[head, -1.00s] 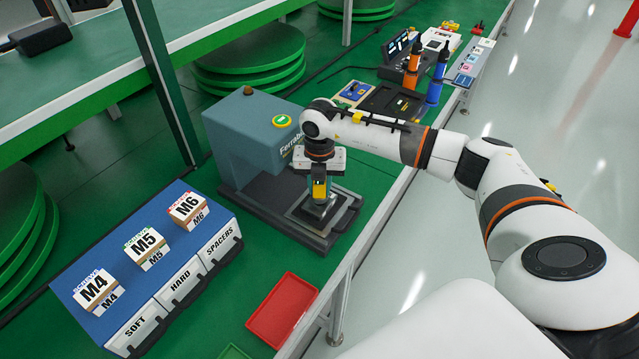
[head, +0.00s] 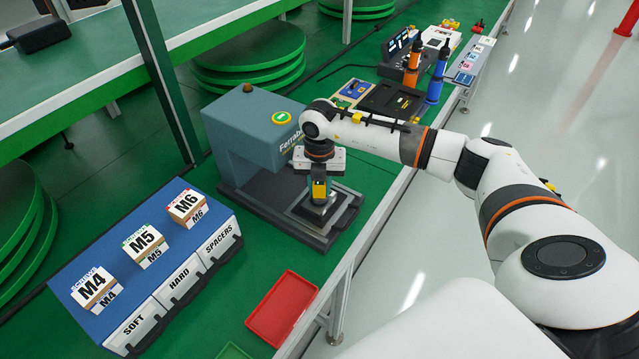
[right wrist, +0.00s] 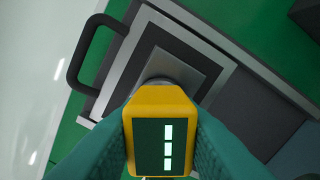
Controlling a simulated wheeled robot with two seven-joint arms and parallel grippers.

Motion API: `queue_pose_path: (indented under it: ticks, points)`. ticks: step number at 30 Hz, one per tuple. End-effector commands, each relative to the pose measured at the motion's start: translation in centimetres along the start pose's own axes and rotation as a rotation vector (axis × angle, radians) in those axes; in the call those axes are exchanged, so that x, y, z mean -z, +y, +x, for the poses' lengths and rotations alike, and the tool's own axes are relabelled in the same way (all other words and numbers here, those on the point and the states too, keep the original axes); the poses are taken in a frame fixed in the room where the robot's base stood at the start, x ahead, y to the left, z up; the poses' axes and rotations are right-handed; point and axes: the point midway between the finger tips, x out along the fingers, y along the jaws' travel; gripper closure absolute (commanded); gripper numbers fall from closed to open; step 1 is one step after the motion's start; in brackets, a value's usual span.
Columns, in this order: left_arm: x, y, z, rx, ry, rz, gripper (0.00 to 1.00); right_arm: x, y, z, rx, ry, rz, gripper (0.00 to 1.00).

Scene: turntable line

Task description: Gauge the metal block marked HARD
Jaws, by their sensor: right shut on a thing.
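My right gripper (head: 319,190) is shut on a yellow gauge-like device (right wrist: 160,97). In the right wrist view its dark face shows three lit bars, between my two teal fingers. The device is upright over the square grey metal plate (right wrist: 189,62) on the tray of the blue-grey machine. A round metal part (right wrist: 157,80) shows just below the device; I cannot tell whether it touches the plate. No metal block with a readable HARD mark is visible. A bin front labelled HARD (head: 180,283) sits between those labelled SOFT and SPACERS. My left gripper is out of view.
The blue-grey machine (head: 250,135) stands left of my gripper, with a green button on top. A blue rack (head: 125,225) holds screw boxes. A red tray (head: 283,308) lies near the bench edge. Orange and blue tools (head: 425,75) stand farther back.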

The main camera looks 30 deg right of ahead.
Motion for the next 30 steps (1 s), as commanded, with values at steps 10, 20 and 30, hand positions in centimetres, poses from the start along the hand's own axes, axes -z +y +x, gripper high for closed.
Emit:
queue_pose_path:
  ticks: [10, 20, 30]
  points:
    - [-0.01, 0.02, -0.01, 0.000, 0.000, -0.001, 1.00, 0.02, -0.03, -0.03, 0.001, 0.001, 0.000, 1.00]
    - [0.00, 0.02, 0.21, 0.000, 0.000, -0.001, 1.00, 0.02, -0.03, 0.29, 0.001, 0.001, 0.000, 1.00]
    - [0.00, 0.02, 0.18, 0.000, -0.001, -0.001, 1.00, 0.02, -0.03, 0.27, 0.001, 0.001, 0.000, 0.68]
